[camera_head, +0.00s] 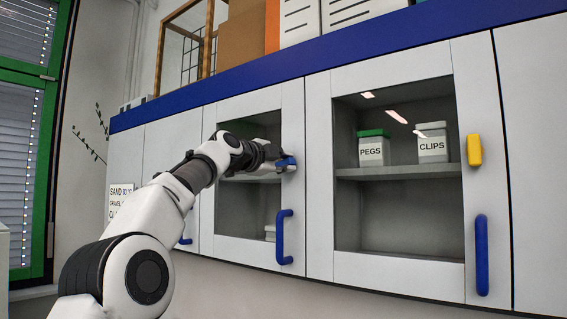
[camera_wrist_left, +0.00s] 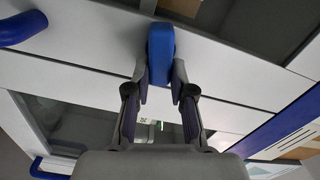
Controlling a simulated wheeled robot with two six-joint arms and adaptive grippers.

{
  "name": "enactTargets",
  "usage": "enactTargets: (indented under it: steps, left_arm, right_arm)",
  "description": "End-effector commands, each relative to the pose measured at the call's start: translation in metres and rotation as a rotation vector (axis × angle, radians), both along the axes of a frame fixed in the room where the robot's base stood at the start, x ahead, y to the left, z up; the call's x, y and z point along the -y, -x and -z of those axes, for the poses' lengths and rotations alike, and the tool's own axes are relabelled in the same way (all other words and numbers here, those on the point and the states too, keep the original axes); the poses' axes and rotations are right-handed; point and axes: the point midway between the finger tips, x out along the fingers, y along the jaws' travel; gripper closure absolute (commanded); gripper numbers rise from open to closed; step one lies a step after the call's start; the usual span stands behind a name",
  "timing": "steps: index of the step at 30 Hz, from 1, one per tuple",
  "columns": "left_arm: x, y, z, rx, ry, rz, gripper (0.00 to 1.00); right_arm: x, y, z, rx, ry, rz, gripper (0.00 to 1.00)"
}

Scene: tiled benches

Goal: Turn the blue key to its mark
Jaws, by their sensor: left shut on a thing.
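The blue key (camera_wrist_left: 161,52) stands on the white frame of a glazed cabinet door, and in the wrist view it sits between my left fingertips. It also shows in the head view (camera_head: 287,162), beside the gripper's tip. My left gripper (camera_head: 272,158) is shut on the blue key; its two fingers also show in the wrist view (camera_wrist_left: 160,75). In the head view the key looks roughly level, partly hidden by the fingers. I cannot make out its mark. My right gripper is not in view.
A blue handle (camera_head: 284,238) is below the key on the same door. The right door has a yellow key (camera_head: 474,150) and a blue handle (camera_head: 481,255). Behind its glass stand a PEGS jar (camera_head: 372,151) and a CLIPS jar (camera_head: 432,145). Boxes stand on the blue cabinet top (camera_head: 330,55).

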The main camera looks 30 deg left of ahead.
Motion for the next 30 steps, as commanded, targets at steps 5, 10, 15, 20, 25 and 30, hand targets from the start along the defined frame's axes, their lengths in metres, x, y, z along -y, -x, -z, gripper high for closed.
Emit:
enactTargets:
  steps: [5, 10, 15, 20, 25, 30]
  left_arm:
    - [-0.0009, 0.0014, -0.0024, 0.022, -0.127, -0.006, 1.0]
    - [-0.0009, 0.0018, -0.0025, 0.032, -0.215, -0.008, 1.0]
    - [-0.001, 0.0021, -0.0026, 0.036, -0.264, -0.008, 1.0]
    - [-0.001, 0.0023, -0.003, 0.038, -0.282, -0.008, 1.0]
    - [-0.001, 0.0026, -0.0034, 0.038, -0.285, -0.008, 1.0]
    - [-0.001, 0.0028, -0.0037, 0.039, -0.284, -0.008, 1.0]
  right_arm:
    - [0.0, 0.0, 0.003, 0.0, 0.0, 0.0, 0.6]
    - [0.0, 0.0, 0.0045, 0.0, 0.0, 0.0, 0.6]
    - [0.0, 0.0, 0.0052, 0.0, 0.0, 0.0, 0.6]
    - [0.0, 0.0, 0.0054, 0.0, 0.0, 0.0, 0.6]
    - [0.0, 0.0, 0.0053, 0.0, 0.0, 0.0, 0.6]
    - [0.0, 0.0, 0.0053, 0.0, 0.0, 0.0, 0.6]
